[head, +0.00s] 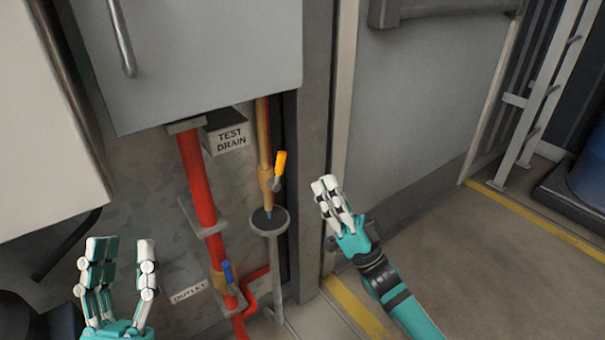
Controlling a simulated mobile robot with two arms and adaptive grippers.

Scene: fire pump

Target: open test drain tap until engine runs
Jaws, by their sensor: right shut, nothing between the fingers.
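The test drain tap has a yellow lever (280,163) on a brass-coloured pipe (264,140), beside the "TEST DRAIN" sign (230,137). The lever points up, tilted slightly right, roughly along the pipe. A small blue bit shows at the pipe's lower end, above a round grey drain cup (269,229); I cannot tell if it is water. My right gripper (326,186) is shut and empty, to the right of the lever and apart from it. My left gripper (121,250) is open and empty at the lower left. No engine is recognisable in view.
A red pipe (197,180) with a blue lever (228,271) runs left of the tap, near an "OUTLET" label (188,292). A grey cabinet (200,55) hangs above. A grey door (410,120) stands right. Open floor (480,260) lies at lower right.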

